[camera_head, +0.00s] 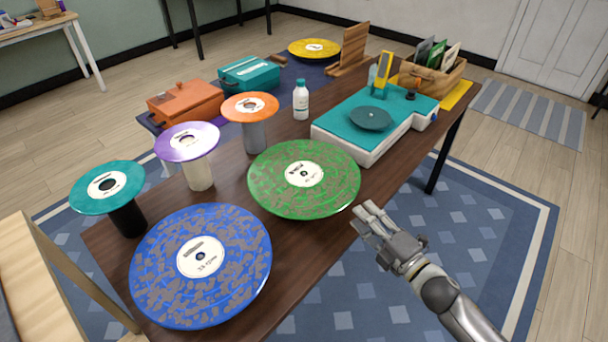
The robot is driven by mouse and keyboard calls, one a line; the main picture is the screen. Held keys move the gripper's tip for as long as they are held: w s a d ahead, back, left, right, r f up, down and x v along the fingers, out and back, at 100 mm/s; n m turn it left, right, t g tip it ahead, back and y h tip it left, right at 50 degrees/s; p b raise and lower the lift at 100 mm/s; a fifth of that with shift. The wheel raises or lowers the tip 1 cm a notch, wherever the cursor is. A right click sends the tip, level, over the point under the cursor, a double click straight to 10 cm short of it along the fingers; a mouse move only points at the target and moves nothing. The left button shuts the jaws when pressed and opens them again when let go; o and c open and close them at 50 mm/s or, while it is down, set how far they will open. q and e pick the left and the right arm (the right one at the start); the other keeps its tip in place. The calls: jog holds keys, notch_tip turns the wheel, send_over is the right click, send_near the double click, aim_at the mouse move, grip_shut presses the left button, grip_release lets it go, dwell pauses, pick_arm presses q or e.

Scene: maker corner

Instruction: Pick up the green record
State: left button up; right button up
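The green record (270,191), speckled with a white centre label, is a flat disc near the middle of the dark wooden table. Whether it lies on the tabletop or on a low support hidden beneath it I cannot tell. My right gripper (364,214) is just right of the record's lower right rim, over the table's front edge. Its fingers point toward the record and are spread apart, with nothing between them. It looks apart from the rim. My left gripper is not in view.
A blue record (160,255) lies front left. Teal (82,199), purple (208,139) and orange (235,108) records sit on stands behind. A white bottle (301,101) and a teal turntable (345,127) stand beyond. Bare tabletop (305,240) shows between the green record and the front edge.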

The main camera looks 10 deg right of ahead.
aim_at(339, 193)
jog(key=x, duration=0.4)
jog(key=shift+a+p+x, duration=0.2)
jog(key=shift+p+x, duration=0.15)
jog(key=shift+x, duration=1.1)
jog(key=shift+a+p+x, duration=0.15)
jog(key=shift+p+x, duration=0.15)
jog(key=shift+x, duration=1.15)
jog(key=shift+s, duration=0.15)
grip_shut()
jog(key=shift+r, duration=0.1)
